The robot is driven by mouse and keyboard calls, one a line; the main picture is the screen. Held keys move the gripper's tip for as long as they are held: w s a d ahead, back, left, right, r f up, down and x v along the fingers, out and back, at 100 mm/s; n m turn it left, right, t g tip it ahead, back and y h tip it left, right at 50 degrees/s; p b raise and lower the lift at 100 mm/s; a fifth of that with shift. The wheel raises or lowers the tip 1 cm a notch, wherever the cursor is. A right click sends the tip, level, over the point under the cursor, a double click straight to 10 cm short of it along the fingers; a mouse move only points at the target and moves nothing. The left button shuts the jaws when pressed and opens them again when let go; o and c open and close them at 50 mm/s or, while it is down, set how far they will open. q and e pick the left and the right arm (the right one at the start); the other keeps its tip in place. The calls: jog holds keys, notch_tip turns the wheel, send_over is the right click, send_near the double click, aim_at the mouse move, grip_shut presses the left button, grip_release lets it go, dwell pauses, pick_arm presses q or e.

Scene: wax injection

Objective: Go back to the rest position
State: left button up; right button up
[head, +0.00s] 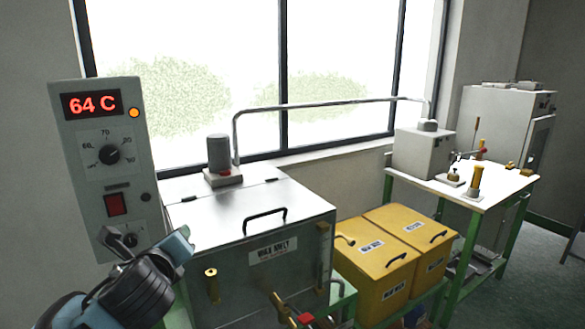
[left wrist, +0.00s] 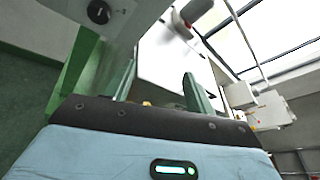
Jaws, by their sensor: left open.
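My left gripper (left wrist: 158,88) shows in the left wrist view with its two greenish fingers spread apart and nothing visible between them. In the head view my left arm comes in at the lower left, and the blue-grey gripper body (head: 178,248) is in front of the grey control panel (head: 125,207) and the left edge of the steel wax tank (head: 240,225). It is close to the panel's lowest knob (head: 122,238) in the picture; I cannot tell whether they touch. My right gripper is not in view.
The panel display reads 64 C beside a lit orange lamp (head: 134,113). A pipe (head: 330,104) runs from the tank towards a grey box (head: 422,153) on the green-framed table (head: 470,190). Two yellow bins (head: 375,262) stand right of the tank.

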pick_arm(q)
jog(key=s+d+f+n+g+h, duration=0.1)
jog(key=s+d+f+n+h, duration=0.15)
jog(key=f, duration=0.65)
jog(key=s+d+f+n+g+h, duration=0.1)
jog(key=s+d+f+n, duration=0.2)
jog(key=f, duration=0.5)
jog(key=s+d+f+n+g+h, duration=0.1)
jog(key=s+f+n+h, duration=0.15)
jog(key=f+n, duration=0.45)
jog(key=s+a+f+n+g, duration=0.1)
jog(key=s+f+n, duration=0.5)
jog(key=s+f, duration=0.3)
jog(key=s+a+f+n+g, duration=0.1)
jog(key=s+a+f+n, duration=0.1)
jog(key=s+f+n, duration=0.4)
jog(key=s+f, duration=0.4)
jog(key=s, duration=0.5)
jog(key=shift+y, duration=0.4)
jog(key=shift+n, duration=0.25)
